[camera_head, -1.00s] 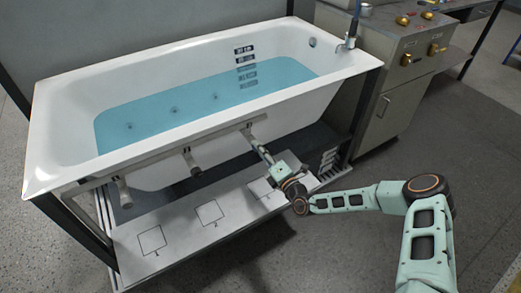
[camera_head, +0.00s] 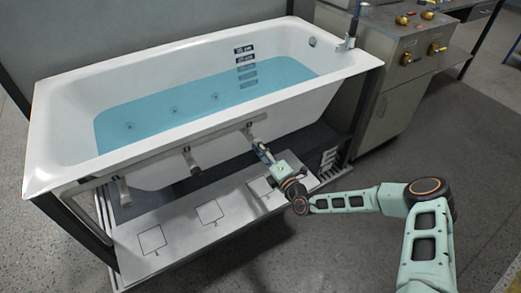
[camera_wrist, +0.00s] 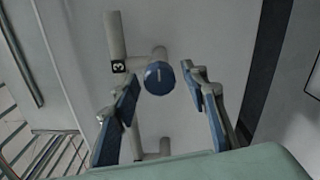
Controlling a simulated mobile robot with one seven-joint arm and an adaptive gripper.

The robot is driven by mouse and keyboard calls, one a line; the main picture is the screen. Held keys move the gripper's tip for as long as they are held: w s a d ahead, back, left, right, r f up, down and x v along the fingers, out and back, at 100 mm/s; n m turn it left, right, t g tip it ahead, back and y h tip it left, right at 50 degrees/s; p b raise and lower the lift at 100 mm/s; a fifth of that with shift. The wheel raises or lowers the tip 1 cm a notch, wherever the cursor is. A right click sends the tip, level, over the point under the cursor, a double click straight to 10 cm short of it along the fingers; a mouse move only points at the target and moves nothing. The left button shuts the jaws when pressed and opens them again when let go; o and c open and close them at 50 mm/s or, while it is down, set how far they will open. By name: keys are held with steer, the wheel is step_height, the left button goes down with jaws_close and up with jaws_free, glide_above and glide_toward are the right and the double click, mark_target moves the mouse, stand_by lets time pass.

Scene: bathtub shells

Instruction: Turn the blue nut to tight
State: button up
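The blue nut (camera_wrist: 159,78) is a round blue cap with a pale line across its face, close to upright in the wrist view. It sits on the end of a grey-white pipe (camera_wrist: 117,38) labelled 3. My gripper (camera_wrist: 160,74) is open, with one blue-padded finger on each side of the nut in the picture. Gaps show between nut and fingers; whether the nut lies between the tips or just beyond them I cannot tell. In the head view my gripper (camera_head: 264,152) is at the rightmost pipe (camera_head: 248,133) under the tub rim; the nut is not clear there.
The white bathtub (camera_head: 70,120) holds blue water. Two more pipes, the middle one (camera_head: 190,160) and the left one (camera_head: 122,190), hang along its near side. A pale panel (camera_head: 180,230) with numbered squares lies below. A metal cabinet (camera_head: 400,100) stands at right.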

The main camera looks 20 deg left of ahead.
steer(key=v, duration=1.2)
steer(key=shift+s, duration=0.1)
stand_by(0.4)
